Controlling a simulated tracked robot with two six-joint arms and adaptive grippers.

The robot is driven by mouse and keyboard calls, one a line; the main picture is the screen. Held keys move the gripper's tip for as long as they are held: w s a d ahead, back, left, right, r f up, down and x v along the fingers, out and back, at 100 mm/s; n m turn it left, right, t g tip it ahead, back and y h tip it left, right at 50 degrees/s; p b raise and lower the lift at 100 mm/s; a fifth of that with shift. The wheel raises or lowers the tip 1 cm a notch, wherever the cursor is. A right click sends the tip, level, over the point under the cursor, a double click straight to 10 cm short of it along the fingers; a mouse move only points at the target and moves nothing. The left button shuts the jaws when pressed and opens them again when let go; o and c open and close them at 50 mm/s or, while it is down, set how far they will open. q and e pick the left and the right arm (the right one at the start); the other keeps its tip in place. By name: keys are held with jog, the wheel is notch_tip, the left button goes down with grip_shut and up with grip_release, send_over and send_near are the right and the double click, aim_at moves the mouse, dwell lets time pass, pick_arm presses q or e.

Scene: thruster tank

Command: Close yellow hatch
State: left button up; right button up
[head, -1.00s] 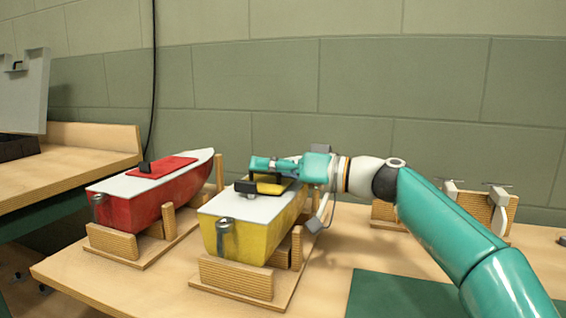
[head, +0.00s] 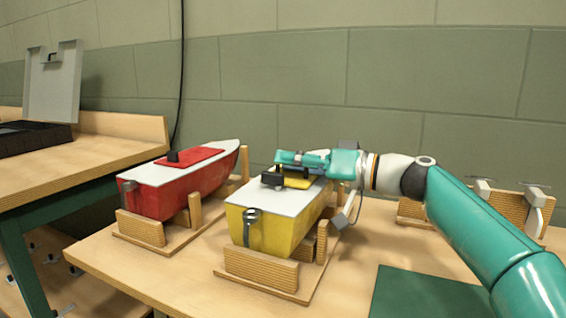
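The yellow hatch (head: 298,182) is on the white deck of the yellow boat (head: 272,229), mostly covered by my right gripper. A black block (head: 272,180) shows at its near left side. The hatch looks low over the deck, but I cannot tell whether it lies fully flat. My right gripper (head: 287,159) reaches in from the right, just above the hatch. Its fingers are seen side-on, so their gap and any contact with the hatch are unclear. My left gripper is not in view.
A red boat (head: 180,188) with a red hatch (head: 190,156) stands left of the yellow one. Both rest on wooden cradles. A green mat (head: 425,293) lies front right. A wooden stand (head: 515,212) is behind my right arm. An open dark case (head: 35,137) sits on another bench.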

jog(key=v, duration=1.2)
jog(key=shift+f, duration=0.1)
